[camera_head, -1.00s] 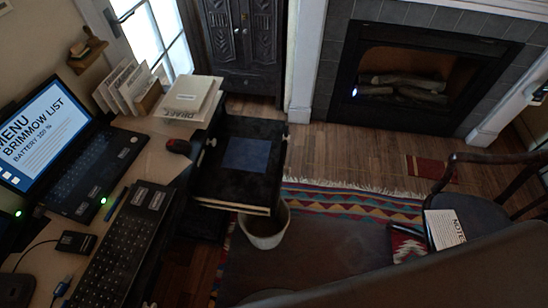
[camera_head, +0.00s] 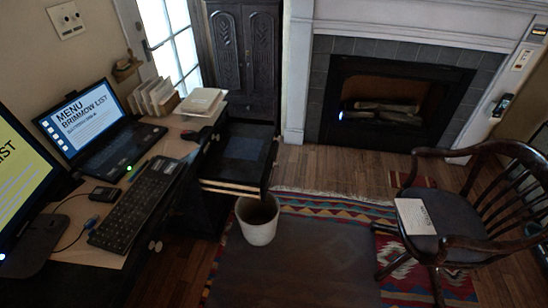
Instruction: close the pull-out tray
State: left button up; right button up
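The pull-out tray (camera_head: 238,171) is a flat dark tray with a pale front edge, extended to the right from the desk side. A dark blue square patch (camera_head: 246,147) shows on its top. Small round knobs are near its corners. A second pale edge lies just under the first, so there may be another layer below. Neither of my grippers shows in the head view.
A white bin (camera_head: 257,222) stands on the floor just below the tray. A wooden chair (camera_head: 445,215) is at the right. The rug between is clear.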

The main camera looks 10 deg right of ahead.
aim_at(241, 154)
jog(key=z, duration=0.55)
jog(key=i, duration=1)
jog(key=u, duration=0.85)
jog(key=k, duration=0.45)
jog(key=z, duration=0.4)
jog(key=i, duration=1.4)
jog(key=u, duration=0.7)
